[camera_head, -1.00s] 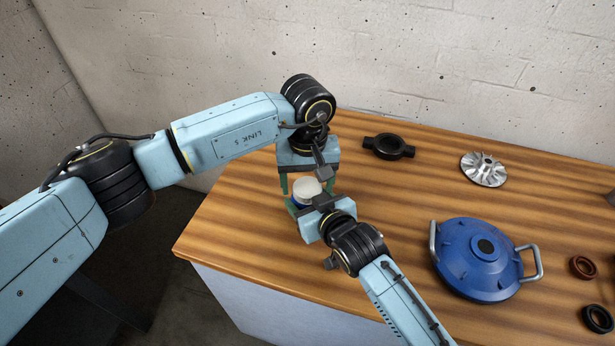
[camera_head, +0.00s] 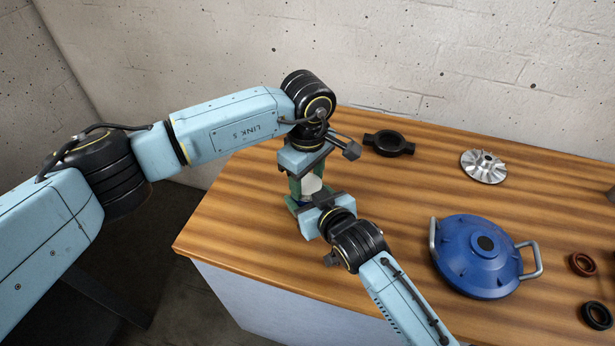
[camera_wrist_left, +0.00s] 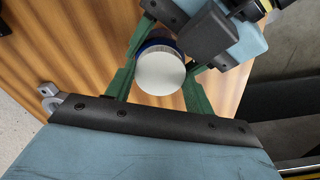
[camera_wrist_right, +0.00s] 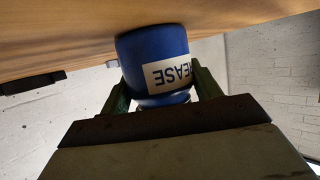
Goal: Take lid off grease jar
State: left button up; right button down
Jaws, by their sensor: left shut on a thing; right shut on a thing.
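The blue grease jar (camera_wrist_right: 150,52), with a white label, stands upright on the table. Its round white lid (camera_wrist_left: 161,72) shows from above in the left wrist view, with a blue rim of the jar behind it. My left gripper (camera_head: 309,187) points down from above and is shut on the lid, a green finger on each side. My right gripper (camera_wrist_right: 160,85) reaches in from the side and is shut on the jar body. In the head view the lid (camera_head: 311,183) is partly hidden by both grippers. I cannot tell whether lid and jar are apart.
A black ring with two lugs (camera_head: 389,144) and a silver impeller (camera_head: 483,167) lie at the back of the wooden table (camera_head: 400,190). A blue two-handled housing (camera_head: 480,257) sits at the right, with brown (camera_head: 582,264) and black (camera_head: 597,316) rings beyond. The table's left edge is close to the jar.

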pick_arm(q)
jog(key=n, duration=0.4)
jog(key=shift+n, duration=0.3)
jog(key=o, duration=1.1)
jog(key=shift+c, duration=0.2)
